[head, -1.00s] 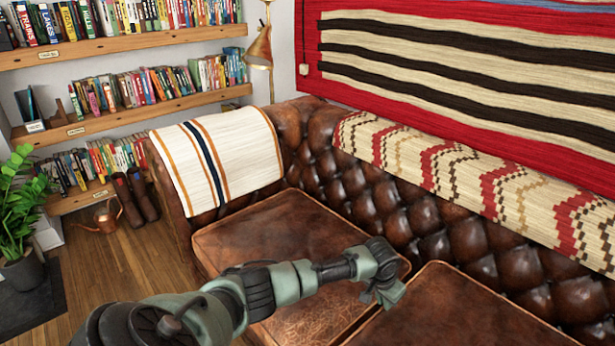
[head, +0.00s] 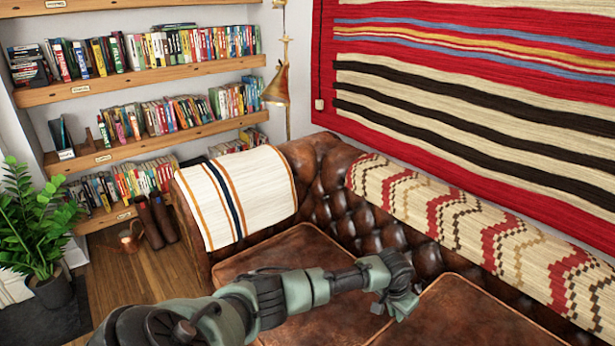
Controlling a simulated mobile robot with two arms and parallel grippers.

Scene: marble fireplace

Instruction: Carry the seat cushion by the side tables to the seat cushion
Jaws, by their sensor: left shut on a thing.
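A brown leather seat cushion (head: 480,315) with orange piping is at the lower right in the head view. My left gripper (head: 395,305) is shut on its left edge; the fingers partly hide the grip. The cushion runs out of the bottom of the picture. A second brown seat cushion (head: 290,255) lies on the sofa to its left, partly covered by my left arm. The held cushion is very close to its right side; whether they touch is hidden. No side tables show. My right gripper is not in view.
The tufted leather sofa back (head: 375,235) stands behind both cushions, with a patterned throw (head: 470,225) over it. A striped white throw (head: 240,195) covers the left sofa arm. A brass lamp (head: 277,85), bookshelves and a plant (head: 38,225) stand beyond. Wooden floor (head: 140,285) is open at left.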

